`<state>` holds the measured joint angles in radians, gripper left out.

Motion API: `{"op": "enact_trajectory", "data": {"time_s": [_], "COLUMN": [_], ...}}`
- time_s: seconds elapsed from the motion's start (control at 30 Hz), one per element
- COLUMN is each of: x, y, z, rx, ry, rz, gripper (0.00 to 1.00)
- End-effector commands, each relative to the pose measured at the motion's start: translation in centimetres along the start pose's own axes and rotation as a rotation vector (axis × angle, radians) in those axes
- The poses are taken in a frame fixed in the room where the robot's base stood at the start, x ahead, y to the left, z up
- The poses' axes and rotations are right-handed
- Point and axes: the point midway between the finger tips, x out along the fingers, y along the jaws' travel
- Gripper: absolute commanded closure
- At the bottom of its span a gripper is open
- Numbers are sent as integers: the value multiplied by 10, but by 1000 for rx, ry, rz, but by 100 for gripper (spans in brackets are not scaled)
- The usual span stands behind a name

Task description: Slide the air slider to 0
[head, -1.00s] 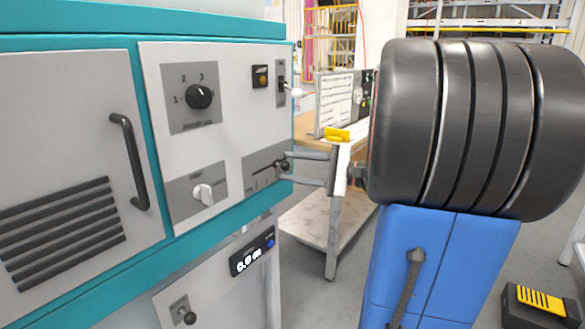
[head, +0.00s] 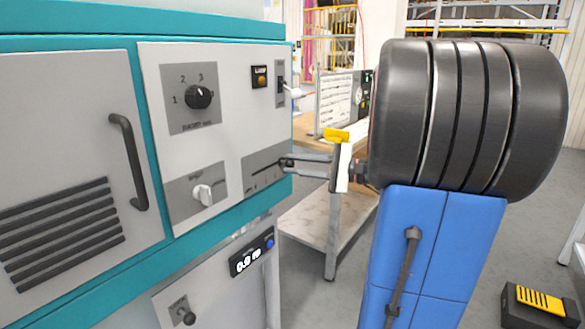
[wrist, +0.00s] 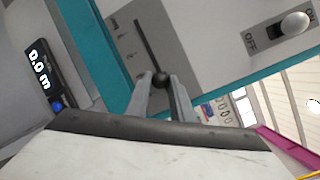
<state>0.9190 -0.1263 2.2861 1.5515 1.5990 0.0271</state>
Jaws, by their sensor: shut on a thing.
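The air slider appears to be the grey plate (head: 262,181) with a slanted dark slot at the panel's lower right. Its black knob (wrist: 161,80) sits at the slot's end nearest my gripper in the wrist view, the right end in the head view. Small marks run beside the slot, too small to read. My gripper (head: 291,163) is shut on the knob, reaching in from the right. In the wrist view my gripper (wrist: 162,84) has one finger on each side of the knob. The fingers partly hide the knob in the head view.
The panel also has a rotary dial (head: 198,96), a white knob (head: 203,193), a small lit switch (head: 260,77) and a lever switch (head: 282,84). A display (wrist: 42,65) below reads 0.0 m. A workbench (head: 335,215) stands behind my gripper.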

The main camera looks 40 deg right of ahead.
Motion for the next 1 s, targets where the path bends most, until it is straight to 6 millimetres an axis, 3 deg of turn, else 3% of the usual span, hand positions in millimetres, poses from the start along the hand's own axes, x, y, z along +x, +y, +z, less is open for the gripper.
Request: {"op": "enact_trajectory", "data": {"time_s": [0.13,0.43,0.47,0.53,1.0], "x": [-6,-7,-7,-7,-16], "y": [-9,-11,-11,-11,-11], "z": [-14,-16,-17,-17,-16], "rx": [0,0,0,0,0], "ry": [0,2,2,2,2], "rz": [0,-1,-2,-2,-2], "gripper": [100,100,77,60,60]}}
